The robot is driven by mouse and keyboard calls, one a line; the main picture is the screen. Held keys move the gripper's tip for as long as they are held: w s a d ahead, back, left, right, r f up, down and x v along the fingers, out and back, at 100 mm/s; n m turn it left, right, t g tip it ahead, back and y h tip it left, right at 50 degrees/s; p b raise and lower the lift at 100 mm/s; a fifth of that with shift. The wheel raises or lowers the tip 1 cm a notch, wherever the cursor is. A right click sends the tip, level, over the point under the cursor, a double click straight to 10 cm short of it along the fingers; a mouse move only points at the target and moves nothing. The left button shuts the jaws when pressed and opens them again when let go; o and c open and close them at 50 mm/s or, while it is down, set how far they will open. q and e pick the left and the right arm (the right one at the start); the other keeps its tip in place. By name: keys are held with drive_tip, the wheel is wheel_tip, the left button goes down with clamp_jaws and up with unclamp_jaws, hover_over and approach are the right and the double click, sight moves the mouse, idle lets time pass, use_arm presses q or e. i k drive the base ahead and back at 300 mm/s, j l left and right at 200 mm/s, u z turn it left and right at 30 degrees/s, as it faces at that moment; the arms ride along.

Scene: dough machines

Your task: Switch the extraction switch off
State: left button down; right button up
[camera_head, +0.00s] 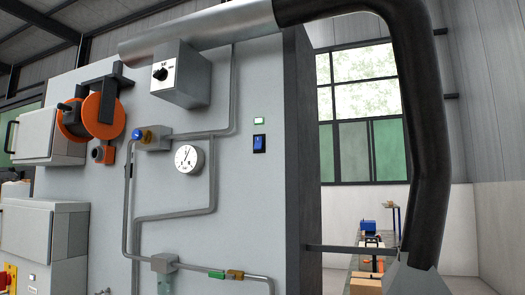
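A small blue rocker switch (259,143) in a black frame sits on the right part of the grey machine wall. A small green indicator (259,121) is just above it. A grey box (194,77) higher up on the left carries a black rotary knob (160,74) on its white face. No readable label shows which of these is the extraction switch, and I cannot tell their on or off positions. Neither of my grippers is in view.
Thin grey pipes (177,213) run over the wall, with a round gauge (189,158) and a blue valve knob (137,134). An orange hose reel (101,113) and grey boxes stick out at left. A thick black duct (428,130) hangs at right. The wall around the rocker switch is clear.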

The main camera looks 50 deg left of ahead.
sight(258, 145)
drive_tip(key=u, duration=1.75)
drive_tip(key=i+l, duration=0.4)
